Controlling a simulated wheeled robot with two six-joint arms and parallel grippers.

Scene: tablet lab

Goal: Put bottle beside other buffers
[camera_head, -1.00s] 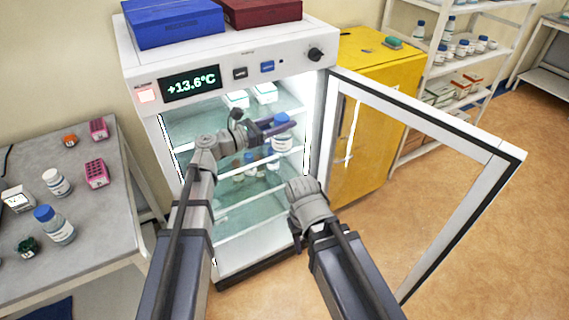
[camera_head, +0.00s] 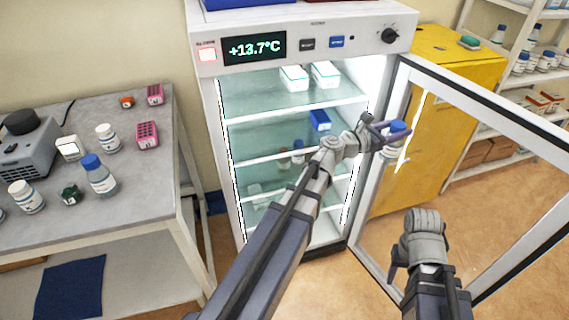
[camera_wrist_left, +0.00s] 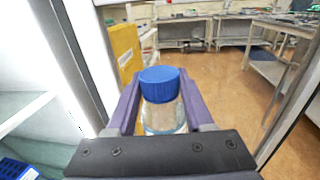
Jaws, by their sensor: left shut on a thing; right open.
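A blue-capped bottle (camera_head: 397,128) is in my left gripper (camera_head: 390,133), out in front of the fridge's right side, by the open door. In the left wrist view the bottle (camera_wrist_left: 160,88) stands roughly upright between the two purple fingers, its lower part hidden by the gripper's dark plate. My right gripper (camera_head: 396,262) is open and empty, low in front of the fridge. Other bottles stand inside the fridge (camera_head: 298,153), partly hidden by my left arm. A blue-capped bottle (camera_head: 99,176) and white-labelled bottles (camera_head: 107,138) stand on the grey bench (camera_head: 60,112).
The fridge door (camera_head: 480,95) stands wide open at right, near the held bottle. White boxes (camera_head: 294,78) sit on the upper fridge shelf, a blue rack (camera_head: 320,120) below. A yellow cabinet (camera_head: 440,85) and shelving with bottles (camera_head: 535,62) stand beyond.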

